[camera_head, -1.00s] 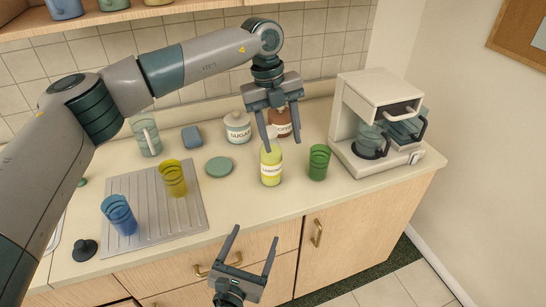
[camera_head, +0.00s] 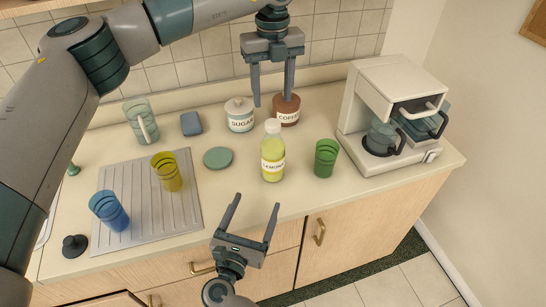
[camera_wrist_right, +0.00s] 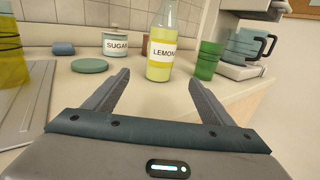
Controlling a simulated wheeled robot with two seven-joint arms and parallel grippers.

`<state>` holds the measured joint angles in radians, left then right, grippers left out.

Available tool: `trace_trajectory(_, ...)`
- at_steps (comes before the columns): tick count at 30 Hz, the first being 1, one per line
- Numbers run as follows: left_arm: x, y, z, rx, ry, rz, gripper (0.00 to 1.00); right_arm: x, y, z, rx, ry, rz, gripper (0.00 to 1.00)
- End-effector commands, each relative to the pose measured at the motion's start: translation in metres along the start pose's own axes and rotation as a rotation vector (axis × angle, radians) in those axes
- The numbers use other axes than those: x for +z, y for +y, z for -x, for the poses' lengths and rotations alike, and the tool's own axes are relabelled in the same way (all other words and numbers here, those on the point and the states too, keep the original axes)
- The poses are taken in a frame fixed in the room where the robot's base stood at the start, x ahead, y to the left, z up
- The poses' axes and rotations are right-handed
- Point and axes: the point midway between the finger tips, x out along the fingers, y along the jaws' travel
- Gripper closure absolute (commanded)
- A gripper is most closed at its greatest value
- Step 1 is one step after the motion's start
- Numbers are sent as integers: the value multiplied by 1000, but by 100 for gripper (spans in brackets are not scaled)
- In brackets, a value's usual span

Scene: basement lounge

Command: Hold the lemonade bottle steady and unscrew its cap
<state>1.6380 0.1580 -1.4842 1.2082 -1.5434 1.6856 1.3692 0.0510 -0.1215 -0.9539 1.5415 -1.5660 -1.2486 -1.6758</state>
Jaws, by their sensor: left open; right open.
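The lemonade bottle (camera_head: 272,158), with yellow-green contents, a white label and a pale cap (camera_head: 272,126), stands upright on the counter. It also shows in the right wrist view (camera_wrist_right: 160,48), beyond the fingers, its top cut off by the frame. My left gripper (camera_head: 271,98) is open and empty, fingers pointing down, above and behind the bottle in front of the canisters. My right gripper (camera_head: 254,222) is open and empty in front of the counter's edge, its fingers pointing toward the bottle. Neither gripper touches the bottle.
A green cup (camera_head: 326,158) stands just right of the bottle, and a coffee maker (camera_head: 365,105) farther right. Sugar (camera_head: 239,115) and coffee (camera_head: 287,110) canisters stand behind. A green disc (camera_head: 217,158) lies left.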

Motion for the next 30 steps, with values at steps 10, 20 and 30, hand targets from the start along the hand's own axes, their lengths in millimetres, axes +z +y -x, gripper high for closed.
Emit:
trace_trajectory(10,0,0,0,0,0,0,50,1,0,-26,-1,-2,0,23)
trace_trajectory(20,0,0,0,0,0,-1,50,0,0,-78,-1,-2,1,23)
trace_trajectory(30,0,0,0,0,0,-1,50,0,0,-134,0,-1,2,23)
